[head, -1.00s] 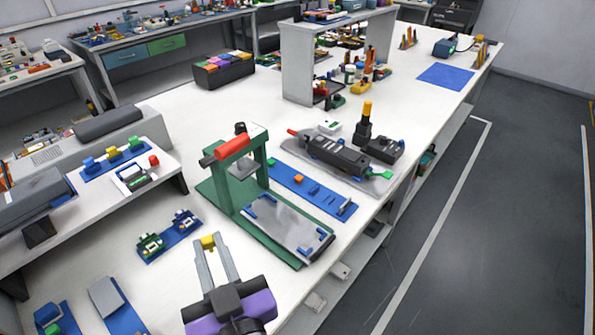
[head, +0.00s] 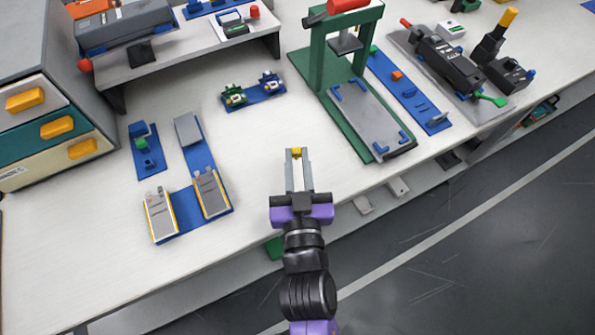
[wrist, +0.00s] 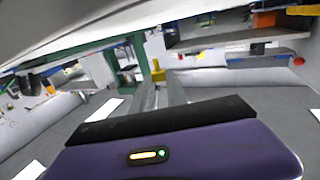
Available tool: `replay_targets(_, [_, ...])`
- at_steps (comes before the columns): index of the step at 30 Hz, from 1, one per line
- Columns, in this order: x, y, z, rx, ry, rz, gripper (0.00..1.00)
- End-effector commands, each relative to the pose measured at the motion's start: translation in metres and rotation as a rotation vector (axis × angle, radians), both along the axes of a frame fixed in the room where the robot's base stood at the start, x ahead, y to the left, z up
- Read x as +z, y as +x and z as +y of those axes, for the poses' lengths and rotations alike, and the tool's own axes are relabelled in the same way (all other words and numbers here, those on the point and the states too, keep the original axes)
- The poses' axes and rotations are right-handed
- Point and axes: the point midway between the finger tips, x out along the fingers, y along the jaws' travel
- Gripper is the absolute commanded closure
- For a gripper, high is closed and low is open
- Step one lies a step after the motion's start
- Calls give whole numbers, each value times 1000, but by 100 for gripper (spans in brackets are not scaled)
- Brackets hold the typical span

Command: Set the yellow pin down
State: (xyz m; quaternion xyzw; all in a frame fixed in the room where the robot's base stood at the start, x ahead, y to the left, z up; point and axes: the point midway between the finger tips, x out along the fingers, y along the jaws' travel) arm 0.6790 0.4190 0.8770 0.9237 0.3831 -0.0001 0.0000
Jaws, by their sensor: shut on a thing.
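The yellow pin (head: 296,152) is a small yellow piece between the tips of my gripper (head: 297,158) in the head view. My gripper is shut on it, near the front edge of the white bench. In the wrist view the yellow pin (wrist: 157,75) shows at the ends of the two grey fingers of my gripper (wrist: 160,84). Most of the pin is hidden by the fingers. I cannot tell how high it is above the bench top.
A green press (head: 325,66) with a grey plate (head: 372,118) stands to the right. A blue strip with two small green and blue parts (head: 267,94) lies behind. Two pouch cells (head: 160,216) (head: 211,193) lie on blue mats at left. The white bench (head: 262,140) around my gripper is clear.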

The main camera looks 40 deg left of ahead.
Motion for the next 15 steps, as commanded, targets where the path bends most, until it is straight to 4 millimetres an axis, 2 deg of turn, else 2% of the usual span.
replay_targets(9, [-42, 1, -1, -1, -1, 0, 100])
replay_targets(15, [-43, 0, 0, 0, 0, 0, 100])
